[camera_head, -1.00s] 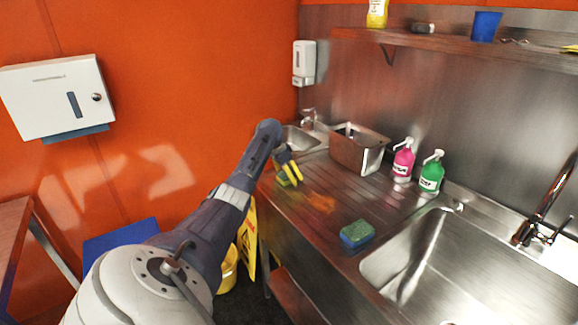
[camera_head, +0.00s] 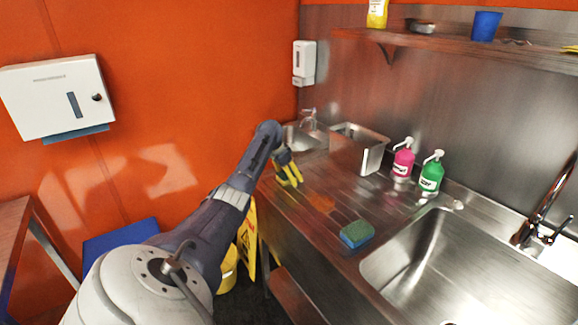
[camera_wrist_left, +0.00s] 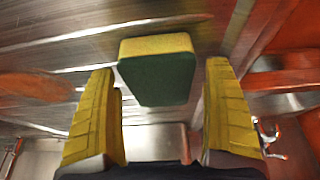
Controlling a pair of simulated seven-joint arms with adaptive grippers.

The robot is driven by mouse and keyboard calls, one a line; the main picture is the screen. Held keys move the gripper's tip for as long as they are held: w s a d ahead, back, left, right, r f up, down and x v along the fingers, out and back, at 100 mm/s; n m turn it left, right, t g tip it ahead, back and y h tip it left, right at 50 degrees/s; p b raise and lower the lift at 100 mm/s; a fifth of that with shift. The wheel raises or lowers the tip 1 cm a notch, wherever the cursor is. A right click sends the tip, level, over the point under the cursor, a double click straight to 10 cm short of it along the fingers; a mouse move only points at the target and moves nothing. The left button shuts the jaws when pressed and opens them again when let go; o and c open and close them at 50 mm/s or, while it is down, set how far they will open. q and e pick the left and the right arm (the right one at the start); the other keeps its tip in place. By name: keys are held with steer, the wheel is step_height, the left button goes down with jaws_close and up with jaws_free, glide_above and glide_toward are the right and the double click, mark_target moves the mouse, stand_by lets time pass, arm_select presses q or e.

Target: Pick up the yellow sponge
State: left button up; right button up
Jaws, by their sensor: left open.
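The yellow sponge (camera_wrist_left: 158,45) has a dark green pad on one face. In the left wrist view it sits between and just beyond the fingertips of my left gripper (camera_wrist_left: 160,78), with a visible gap to each finger. The gripper is open, with yellow ridged fingers. In the head view my left gripper (camera_head: 291,178) is low over the far left end of the steel counter (camera_head: 300,215). There I cannot separate the yellow sponge from the yellow fingers. My right gripper is not in view.
A blue sponge with a green top (camera_head: 356,234) lies by the large sink (camera_head: 450,265). A steel container (camera_head: 358,150), a pink bottle (camera_head: 403,160) and a green bottle (camera_head: 431,173) stand at the back. A small basin (camera_head: 300,138) is behind the gripper.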

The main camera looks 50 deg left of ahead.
arm_select(q)
steer(key=shift+c, duration=0.4)
steer(key=c, duration=0.7)
steer(key=shift+r, duration=0.15)
step_height(320, 180, up, 20)
steer(key=shift+r, duration=0.1)
stand_by(0.4)
